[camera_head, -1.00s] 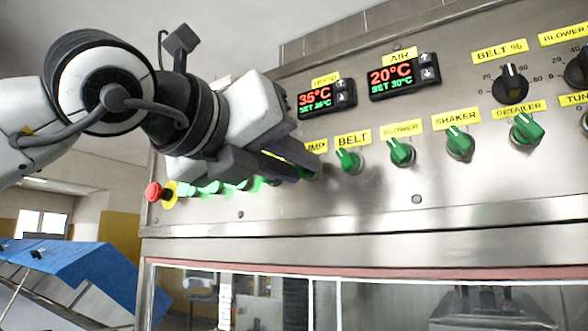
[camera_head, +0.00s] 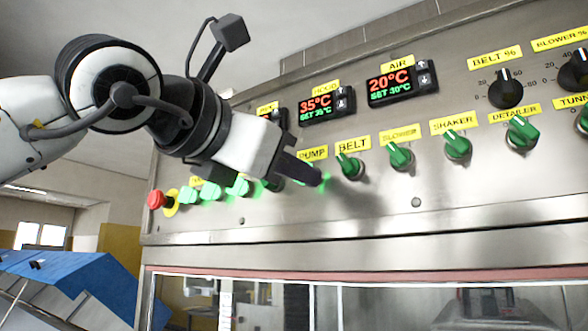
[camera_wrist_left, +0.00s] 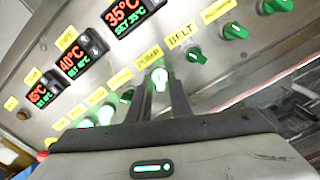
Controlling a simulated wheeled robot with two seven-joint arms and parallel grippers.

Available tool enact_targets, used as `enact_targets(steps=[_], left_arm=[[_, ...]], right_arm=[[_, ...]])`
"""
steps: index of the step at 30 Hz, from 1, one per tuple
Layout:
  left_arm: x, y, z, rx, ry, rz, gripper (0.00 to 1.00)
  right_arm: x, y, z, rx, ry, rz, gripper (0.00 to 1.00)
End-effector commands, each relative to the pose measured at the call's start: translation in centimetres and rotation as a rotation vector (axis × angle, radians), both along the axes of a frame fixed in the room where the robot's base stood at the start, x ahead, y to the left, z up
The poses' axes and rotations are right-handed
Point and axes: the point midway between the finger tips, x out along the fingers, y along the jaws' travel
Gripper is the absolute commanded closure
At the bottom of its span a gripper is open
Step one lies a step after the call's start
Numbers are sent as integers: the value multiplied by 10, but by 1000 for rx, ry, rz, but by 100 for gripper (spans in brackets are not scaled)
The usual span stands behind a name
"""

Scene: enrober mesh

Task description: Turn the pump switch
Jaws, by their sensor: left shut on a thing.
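The pump switch (camera_wrist_left: 158,76) is a green knob under the yellow PUMP label (camera_wrist_left: 149,54) on the steel control panel. In the left wrist view it glows bright green-white between the two fingers. My left gripper (camera_head: 318,179) is shut on it, one finger on each side. In the head view the fingers and hand hide most of the knob, and a green glow (camera_head: 326,182) shows at the fingertips. My right gripper is in neither view.
The unlit BELT knob (camera_head: 349,166) is close on the right, with the BLOWER (camera_head: 400,156) and SHAKER (camera_head: 457,145) knobs beyond. Lit green knobs (camera_head: 211,190) and a red emergency button (camera_head: 156,199) are on the left. Temperature displays (camera_head: 326,105) sit above.

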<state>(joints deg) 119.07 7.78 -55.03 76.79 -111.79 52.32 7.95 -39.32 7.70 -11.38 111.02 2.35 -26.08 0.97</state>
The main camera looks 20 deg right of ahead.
Motion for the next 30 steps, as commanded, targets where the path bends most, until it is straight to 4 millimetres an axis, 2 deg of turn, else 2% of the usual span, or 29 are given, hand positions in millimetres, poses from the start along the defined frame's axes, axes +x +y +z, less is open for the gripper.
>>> enact_targets(steps=[21,22,23,30], left_arm=[[-1,0,2,43,-60,-1,100],[-1,0,2,43,-60,-1,77],[-1,0,2,43,-60,-1,72],[0,0,1,43,-59,0,72]], right_arm=[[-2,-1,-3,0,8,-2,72],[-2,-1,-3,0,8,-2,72],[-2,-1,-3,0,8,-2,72],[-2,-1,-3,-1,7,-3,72]])
